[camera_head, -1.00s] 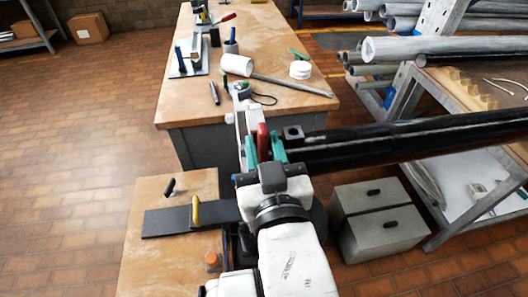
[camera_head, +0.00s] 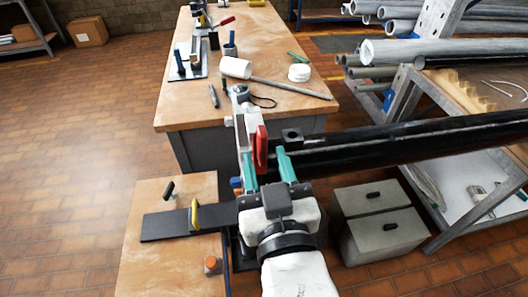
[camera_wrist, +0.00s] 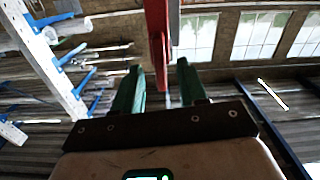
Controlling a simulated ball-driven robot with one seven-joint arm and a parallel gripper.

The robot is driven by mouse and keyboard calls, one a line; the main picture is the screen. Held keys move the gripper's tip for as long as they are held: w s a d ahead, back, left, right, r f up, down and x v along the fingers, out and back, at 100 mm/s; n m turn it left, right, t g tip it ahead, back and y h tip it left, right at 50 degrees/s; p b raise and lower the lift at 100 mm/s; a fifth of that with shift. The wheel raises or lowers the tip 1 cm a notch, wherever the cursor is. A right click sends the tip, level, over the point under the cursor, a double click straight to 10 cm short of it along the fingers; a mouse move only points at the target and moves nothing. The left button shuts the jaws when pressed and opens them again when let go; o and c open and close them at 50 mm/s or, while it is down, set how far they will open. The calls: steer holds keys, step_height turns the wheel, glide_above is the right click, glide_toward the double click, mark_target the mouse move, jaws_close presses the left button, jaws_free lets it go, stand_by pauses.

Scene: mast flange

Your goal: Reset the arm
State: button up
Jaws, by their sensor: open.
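My gripper (camera_head: 265,157) is open, with two teal fingers, in the middle of the head view. A red lever-like part (camera_head: 261,146) stands just ahead of and between the fingertips, apparently with a gap on both sides. It also shows in the wrist view (camera_wrist: 157,40), beyond my gripper (camera_wrist: 158,66). Nothing is held. The long black mast (camera_head: 410,142) lies across the right side, its near end beside the red part. Whether a fingertip touches the red part or the mast cannot be told.
A wooden workbench (camera_head: 185,105) with tools stands ahead. A lower wooden top (camera_head: 140,262) at left carries a dark plate (camera_head: 165,224) with a yellow handle. Two grey blocks (camera_head: 385,240) stand on the floor at right, near a pipe rack (camera_head: 440,215). The left floor is clear.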

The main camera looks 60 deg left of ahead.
steer(key=shift+v, duration=1)
